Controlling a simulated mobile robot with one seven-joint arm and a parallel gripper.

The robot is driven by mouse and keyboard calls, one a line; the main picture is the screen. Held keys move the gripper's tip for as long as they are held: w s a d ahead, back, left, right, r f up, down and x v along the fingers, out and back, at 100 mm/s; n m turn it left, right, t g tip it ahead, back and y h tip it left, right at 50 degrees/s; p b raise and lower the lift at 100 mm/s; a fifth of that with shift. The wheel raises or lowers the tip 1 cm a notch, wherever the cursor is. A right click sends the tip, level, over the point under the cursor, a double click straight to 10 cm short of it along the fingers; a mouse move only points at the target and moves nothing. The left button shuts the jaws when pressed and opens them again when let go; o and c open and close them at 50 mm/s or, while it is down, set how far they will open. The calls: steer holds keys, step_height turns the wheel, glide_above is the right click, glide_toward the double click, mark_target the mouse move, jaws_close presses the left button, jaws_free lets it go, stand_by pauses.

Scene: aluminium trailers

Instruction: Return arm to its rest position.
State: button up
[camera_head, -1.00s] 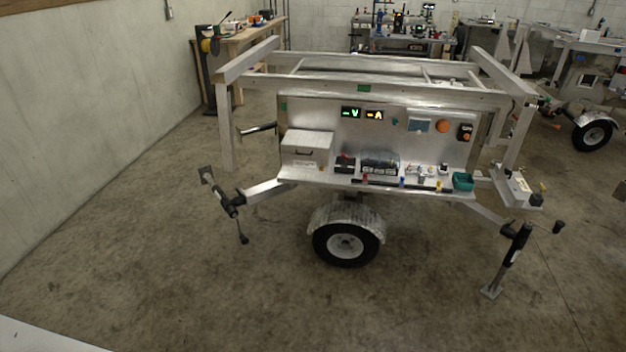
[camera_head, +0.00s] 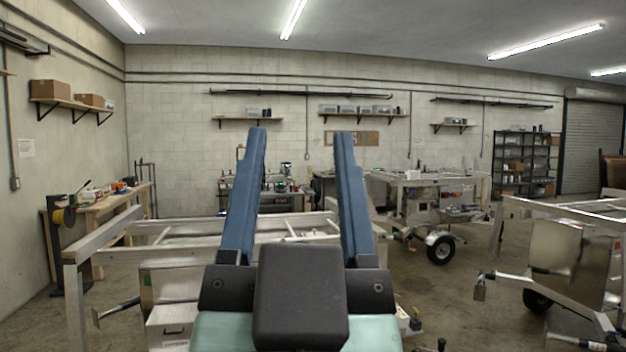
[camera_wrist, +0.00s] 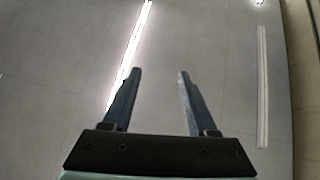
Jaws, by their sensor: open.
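My gripper (camera_head: 301,135) stands in the middle of the head view with its two long blue fingers pointing up. The fingers are wide apart and nothing is between them. The dark wrist block hides part of the aluminium trailer (camera_head: 180,228) behind it. In the wrist view my gripper (camera_wrist: 159,72) is also open and empty, set against the grey ceiling with its lit strip lights.
A wooden workbench (camera_head: 100,207) stands along the left wall. Another trailer (camera_head: 575,255) stands at the right, and one more (camera_head: 425,185) farther back. Shelves (camera_head: 527,160) stand by the back wall. Some floor (camera_head: 430,285) is clear between the trailers.

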steer(key=shift+s+d+r+n+t, duration=0.15)
steer(key=shift+s+d+r+t, duration=0.15)
steer(key=shift+s+r, duration=0.3)
steer(key=shift+s+d+r+n+t, duration=0.2)
steer(key=shift+s+r+t, duration=0.1)
steer(key=shift+s+r, duration=0.3)
step_height(320, 180, down, 2)
steer(key=shift+w+f+b, duration=0.1)
steer(key=shift+b, duration=0.95)
steer(key=shift+c, duration=0.7)
